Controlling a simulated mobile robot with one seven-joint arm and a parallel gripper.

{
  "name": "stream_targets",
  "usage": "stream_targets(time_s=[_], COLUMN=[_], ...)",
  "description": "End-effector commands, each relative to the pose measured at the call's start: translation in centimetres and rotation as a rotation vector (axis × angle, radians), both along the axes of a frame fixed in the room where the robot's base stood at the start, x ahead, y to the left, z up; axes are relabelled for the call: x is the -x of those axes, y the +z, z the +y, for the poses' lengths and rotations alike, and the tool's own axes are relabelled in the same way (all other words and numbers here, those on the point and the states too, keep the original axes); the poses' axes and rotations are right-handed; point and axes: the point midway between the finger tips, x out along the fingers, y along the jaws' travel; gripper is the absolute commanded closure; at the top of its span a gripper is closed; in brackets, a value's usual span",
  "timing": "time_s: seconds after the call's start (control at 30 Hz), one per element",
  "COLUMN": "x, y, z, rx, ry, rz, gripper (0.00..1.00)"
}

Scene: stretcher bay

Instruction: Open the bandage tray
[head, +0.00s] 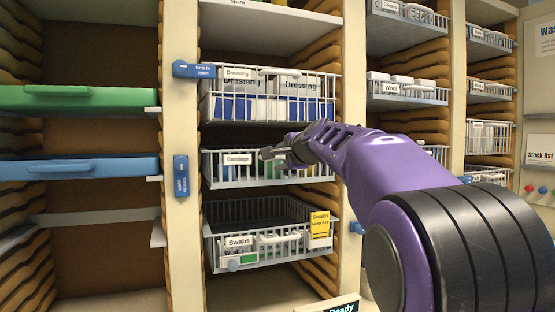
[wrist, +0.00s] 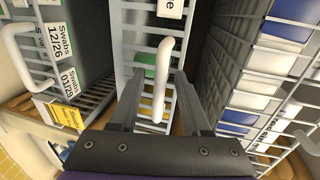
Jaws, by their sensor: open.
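The bandage tray (head: 217,172) is a white wire basket labelled "Bandage" in the middle of the head view, between two other trays. Its front stands near the cabinet frame, less far out than the tray below. In the wrist view its white looped handle (wrist: 164,80) stands out from the wire front. My gripper (head: 268,153) is at the tray front in the head view and covers part of it. In the wrist view my gripper (wrist: 160,80) is open, with one finger on each side of the handle. I cannot tell whether either finger touches it.
The dressing tray (head: 268,97) is just above, and the swabs tray (head: 222,262) sticks out below with a yellow tag. Blue turn latches are on the left post: one horizontal (head: 194,69), one vertical (head: 181,176). Green (head: 75,98) and blue (head: 75,168) trays are left.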

Motion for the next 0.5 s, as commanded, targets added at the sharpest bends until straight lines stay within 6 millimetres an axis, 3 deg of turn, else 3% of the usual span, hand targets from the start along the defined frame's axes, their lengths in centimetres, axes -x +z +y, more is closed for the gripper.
stream_targets(time_s=[0.3, 0.5], x=[-0.06, -0.06], y=[-0.06, -0.07], z=[0.07, 0.07], rx=[0.000, 0.000], ry=[0.000, 0.000], rz=[0.000, 0.000], gripper=[0.53, 0.87])
